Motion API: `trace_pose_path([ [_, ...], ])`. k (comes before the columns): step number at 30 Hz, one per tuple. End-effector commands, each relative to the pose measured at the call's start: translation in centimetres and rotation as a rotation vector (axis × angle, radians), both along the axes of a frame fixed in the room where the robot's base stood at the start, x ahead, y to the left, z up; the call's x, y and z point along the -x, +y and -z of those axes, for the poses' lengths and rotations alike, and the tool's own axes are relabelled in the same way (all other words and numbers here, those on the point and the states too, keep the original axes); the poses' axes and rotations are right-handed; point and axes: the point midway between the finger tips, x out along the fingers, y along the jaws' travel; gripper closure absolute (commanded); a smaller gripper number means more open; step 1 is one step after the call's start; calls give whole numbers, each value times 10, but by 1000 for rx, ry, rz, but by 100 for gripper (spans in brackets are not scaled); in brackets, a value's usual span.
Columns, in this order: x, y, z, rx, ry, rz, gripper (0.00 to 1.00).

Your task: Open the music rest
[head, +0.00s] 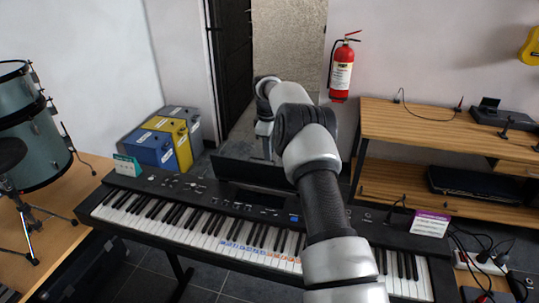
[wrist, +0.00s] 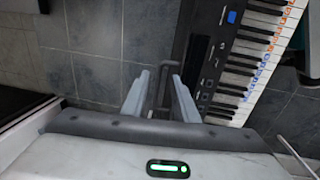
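The music rest (head: 240,171) is a dark flat panel along the rear middle of the black keyboard (head: 215,195); my arm covers its right part, and its exact tilt is hard to tell. In the head view my gripper (head: 265,142) hangs down just behind the panel, partly hidden by it and the arm. In the wrist view the two pale fingers of my gripper (wrist: 160,75) are apart, just off the keyboard's rear edge. A thin grey bar shows between or below them; I cannot tell whether they touch it. The keyboard (wrist: 228,60) lies to the right there.
Blue, yellow and grey boxes (head: 158,147) stand behind the keyboard at left, with drums (head: 30,125) further left. A wooden desk (head: 415,135) with equipment stands at right. A fire extinguisher (head: 341,72) hangs on the wall. Tiled floor (wrist: 95,75) shows behind the keyboard.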

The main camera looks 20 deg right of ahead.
Motion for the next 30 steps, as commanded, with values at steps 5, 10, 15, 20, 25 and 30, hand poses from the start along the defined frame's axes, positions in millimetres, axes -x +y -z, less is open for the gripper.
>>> trace_pose_path([
  [5,-2,-2,18,0,0,1,73],
  [10,-3,-2,24,1,-2,1,73],
  [15,-3,-2,24,1,-2,1,73],
  [20,-3,-2,24,1,-2,1,95],
  [25,-3,-2,24,1,-1,0,100],
  [30,-3,-2,24,1,-2,-1,100],
])
